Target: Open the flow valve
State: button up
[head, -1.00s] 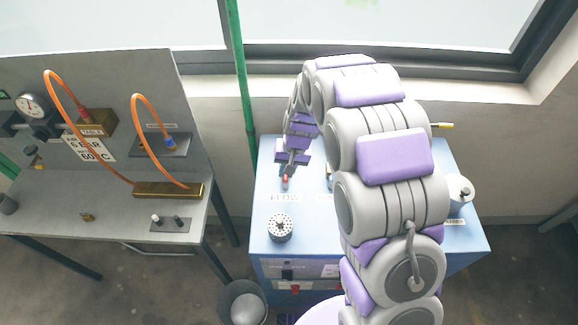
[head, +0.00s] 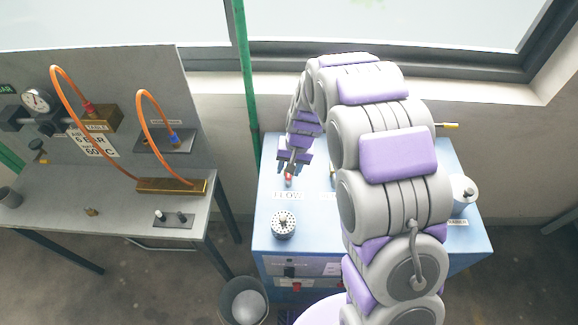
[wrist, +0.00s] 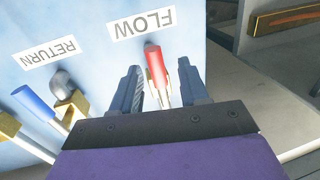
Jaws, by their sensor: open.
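The flow valve has a red lever handle (wrist: 156,66) and sits below the FLOW label (wrist: 143,22) in the wrist view. My gripper (wrist: 160,82) is open, with one finger on each side of the red handle, and a gap shows on both sides. In the head view my gripper (head: 290,172) is over the left back part of the blue cabinet (head: 310,225), and the red handle shows small just below its tips. The valve body is partly hidden behind my gripper.
A blue-handled valve (wrist: 36,104) with the RETURN label (wrist: 47,60) is to the left in the wrist view. In the head view, a grey bench (head: 100,205) with orange hoses (head: 75,125) stands left, and a bin (head: 243,302) is on the floor.

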jog(key=d+r, duration=0.3)
jog(key=r, duration=1.4)
jog(key=shift+d+p, duration=0.15)
jog(key=shift+p, duration=0.25)
jog(key=s+d+f+b, duration=0.1)
jog(key=s+d, duration=0.3)
jog(key=s, duration=0.7)
jog(key=s+d+f+g+h+b, duration=0.1)
jog(key=s+d+f+b, duration=0.1)
jog(key=s, duration=1)
jog(key=s+d+f+h+b, duration=0.1)
jog(key=s+d+b, duration=0.3)
jog(key=s, duration=0.8)
jog(key=d, duration=0.2)
jog(key=shift+d+f+g, duration=0.3)
jog(key=shift+d+g, duration=0.05)
jog(key=shift+g, duration=0.05)
jog(key=shift+s, duration=0.1)
